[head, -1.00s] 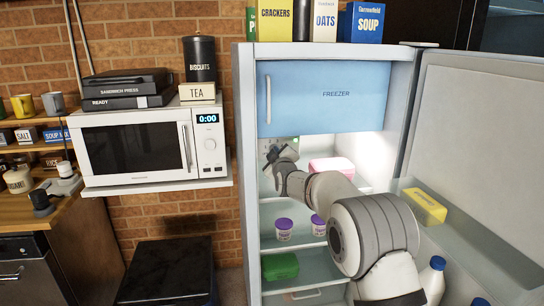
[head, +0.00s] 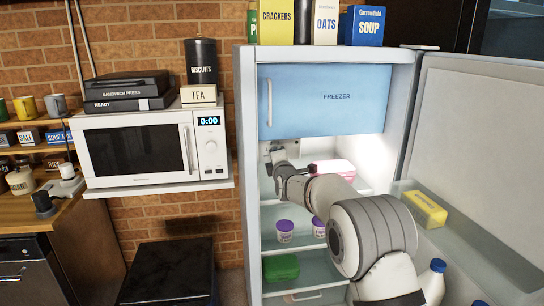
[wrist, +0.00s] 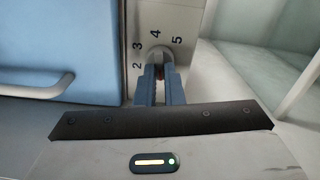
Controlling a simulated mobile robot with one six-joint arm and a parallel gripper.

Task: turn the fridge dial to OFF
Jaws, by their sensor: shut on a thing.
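The fridge dial (wrist: 159,53) is a small round grey knob on a pale panel beside the blue freezer door, in the upper middle of the wrist view. The numbers 2, 3, 4 and 5 show around it; no OFF mark is visible. My gripper (wrist: 161,76) has its two blue-grey fingers shut on the dial, with a bit of red showing between them. The fingers cover the dial's lower part, so I cannot tell its setting. In the head view my gripper (head: 276,154) is inside the open fridge, just below the freezer door, and hides the dial.
The freezer door (head: 330,100) is closed just above my arm. The fridge door (head: 480,150) stands open at the right, with a yellow box (head: 425,209) in its rack. A pink tub (head: 333,170) and purple-lidded pots (head: 285,230) stand on the shelves near my arm.

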